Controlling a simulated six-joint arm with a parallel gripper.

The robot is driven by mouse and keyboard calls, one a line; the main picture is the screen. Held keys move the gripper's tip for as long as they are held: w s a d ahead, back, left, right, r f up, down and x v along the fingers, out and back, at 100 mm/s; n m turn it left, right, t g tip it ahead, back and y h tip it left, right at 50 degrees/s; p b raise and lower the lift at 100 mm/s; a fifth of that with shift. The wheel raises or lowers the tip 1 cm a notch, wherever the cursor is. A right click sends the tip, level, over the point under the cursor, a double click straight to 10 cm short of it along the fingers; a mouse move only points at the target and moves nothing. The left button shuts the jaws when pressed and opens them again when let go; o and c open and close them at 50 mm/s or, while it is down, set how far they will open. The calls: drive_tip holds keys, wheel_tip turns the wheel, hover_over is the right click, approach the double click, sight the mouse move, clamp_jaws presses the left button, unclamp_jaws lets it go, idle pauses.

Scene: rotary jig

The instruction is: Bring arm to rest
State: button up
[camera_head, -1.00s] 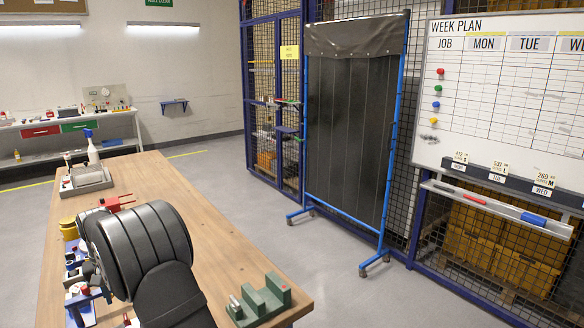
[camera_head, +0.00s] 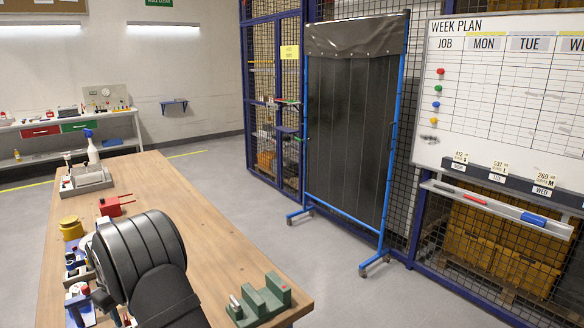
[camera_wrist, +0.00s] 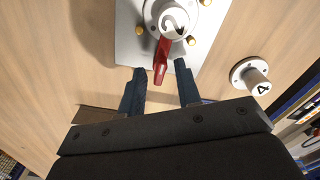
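My gripper (camera_wrist: 160,68) is open in the wrist view, with its two dark fingers apart. A grey plate (camera_wrist: 128,42) lies on the wooden surface ahead of the fingertips. It carries a round knob marked 2 (camera_wrist: 172,18), a red lever (camera_wrist: 162,58) and small brass pins. The lever's tip appears between the fingertips, with gaps on both sides; I cannot tell its depth relative to them. A white knob marked 4 (camera_wrist: 258,84) stands to the right. In the head view my arm shows at the lower left, and my gripper is hidden behind it.
The wooden bench (camera_head: 215,235) also holds a red item (camera_head: 116,205), a yellow cylinder (camera_head: 70,228), a green stepped block (camera_head: 262,302) and a grey tray (camera_head: 88,182) with a spray bottle. Small parts line its left edge. The bench right of my arm is mostly clear.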

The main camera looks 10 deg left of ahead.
drive_tip(key=n, duration=0.4)
drive_tip(key=shift+n, duration=1.9)
drive_tip(key=o, duration=1.5)
drive_tip(key=shift+r, duration=0.15)
drive_tip(key=s+d+r+n, duration=0.2)
drive_tip(key=s+d+r, duration=0.2)
drive_tip(key=r, duration=0.4)
drive_tip(key=s+d+r+n, duration=0.3)
drive_tip(key=d+r, duration=0.1)
drive_tip(key=r, duration=0.5)
wheel_tip(320, 180, down, 10)
drive_tip(key=shift+s+r, duration=0.1)
drive_tip(key=shift+s, duration=0.05)
